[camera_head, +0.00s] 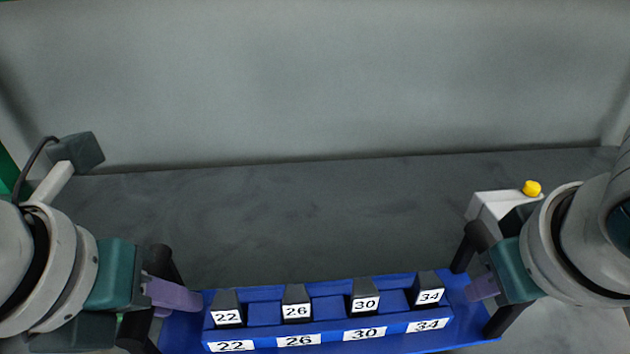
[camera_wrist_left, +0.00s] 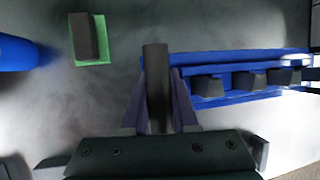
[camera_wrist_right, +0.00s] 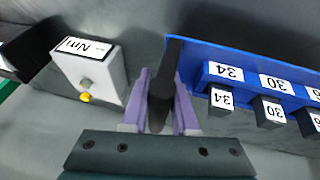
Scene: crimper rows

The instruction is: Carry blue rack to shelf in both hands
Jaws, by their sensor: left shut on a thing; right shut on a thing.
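The blue rack (camera_head: 265,310) spans the bottom middle of the head view, with black blocks labelled 22, 26, 30 and 34 seated above matching labels. It has a black upright handle at each end. My left gripper (camera_head: 165,295) is shut on the left handle (camera_wrist_left: 157,85). My right gripper (camera_head: 480,285) is shut on the right handle (camera_wrist_right: 172,70). The rack also shows in the left wrist view (camera_wrist_left: 220,58) and in the right wrist view (camera_wrist_right: 210,56). It looks slightly tilted in the head view, its right end higher in the picture.
A grey surface (camera_head: 250,220) with a pale back wall (camera_head: 320,80) lies beyond the rack, its middle clear. A white box with a yellow knob (camera_head: 494,204) stands near my right gripper. A dark device (camera_head: 85,151) is at left. A green pad (camera_wrist_left: 101,40) shows in the left wrist view.

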